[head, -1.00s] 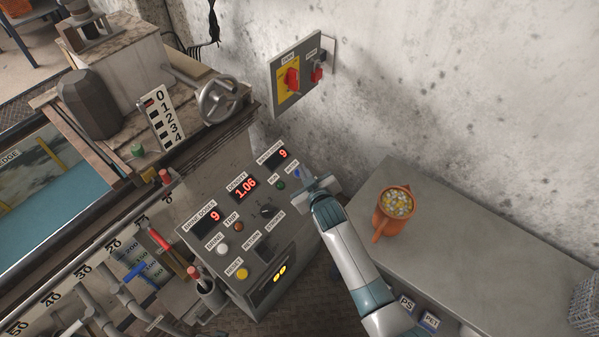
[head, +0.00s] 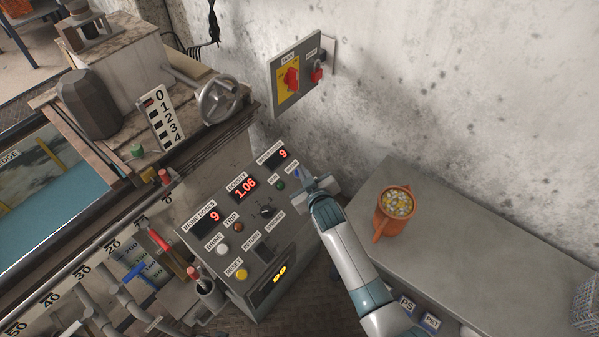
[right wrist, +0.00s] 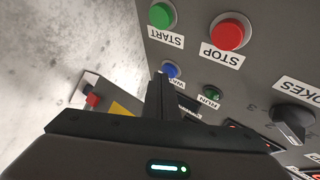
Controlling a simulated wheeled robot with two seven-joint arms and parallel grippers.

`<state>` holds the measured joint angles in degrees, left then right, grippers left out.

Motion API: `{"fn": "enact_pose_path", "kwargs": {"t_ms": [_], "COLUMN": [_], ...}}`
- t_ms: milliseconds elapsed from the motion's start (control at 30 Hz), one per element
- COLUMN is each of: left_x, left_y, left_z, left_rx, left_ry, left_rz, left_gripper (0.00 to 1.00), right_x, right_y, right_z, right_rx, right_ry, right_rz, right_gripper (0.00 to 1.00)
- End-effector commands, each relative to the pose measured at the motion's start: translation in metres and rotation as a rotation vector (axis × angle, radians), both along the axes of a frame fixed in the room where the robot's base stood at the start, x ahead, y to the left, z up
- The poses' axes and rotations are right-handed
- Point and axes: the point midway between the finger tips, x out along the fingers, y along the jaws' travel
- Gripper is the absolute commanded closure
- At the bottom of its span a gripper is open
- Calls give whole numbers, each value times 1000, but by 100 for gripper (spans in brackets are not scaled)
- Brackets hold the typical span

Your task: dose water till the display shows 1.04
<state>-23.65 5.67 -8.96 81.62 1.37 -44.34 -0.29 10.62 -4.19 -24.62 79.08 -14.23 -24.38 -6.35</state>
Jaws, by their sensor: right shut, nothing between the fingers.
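The control box has a red density display (head: 245,188) reading 1.06. The water doses display (head: 283,154) reads 9, and so does the brine doses display (head: 214,216). The blue water button (right wrist: 171,69) shows in the right wrist view just past the fingertips, its label partly covered. It also shows small in the head view (head: 297,172). My right gripper (head: 304,174) is shut and empty, its tips close to the blue button; I cannot tell if they touch it. The shut fingers (right wrist: 162,88) point at the panel in the wrist view. My left gripper is not in view.
A green start button (right wrist: 161,15) and a red stop button (right wrist: 230,33) are near the blue button, with the green run lamp (right wrist: 212,94) beside it. A grey bench with an orange mug (head: 393,212) stands at right. A switch box (head: 300,75) hangs on the wall.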

Motion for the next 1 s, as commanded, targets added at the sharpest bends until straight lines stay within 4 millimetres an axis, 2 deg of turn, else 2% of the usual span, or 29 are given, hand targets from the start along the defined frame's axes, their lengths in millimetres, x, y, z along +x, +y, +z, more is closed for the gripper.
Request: {"fn": "enact_pose_path", "kwargs": {"t_ms": [667, 1000], "left_x": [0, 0], "left_y": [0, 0], "left_z": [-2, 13], "left_rx": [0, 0], "left_ry": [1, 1], "left_rz": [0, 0], "left_gripper": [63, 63], "right_x": [1, -2], "right_y": [1, -3], "right_z": [-3, 7], "right_rx": [0, -1], "right_ry": [1, 2], "right_rz": [0, -1], "right_gripper": [100, 100]}}
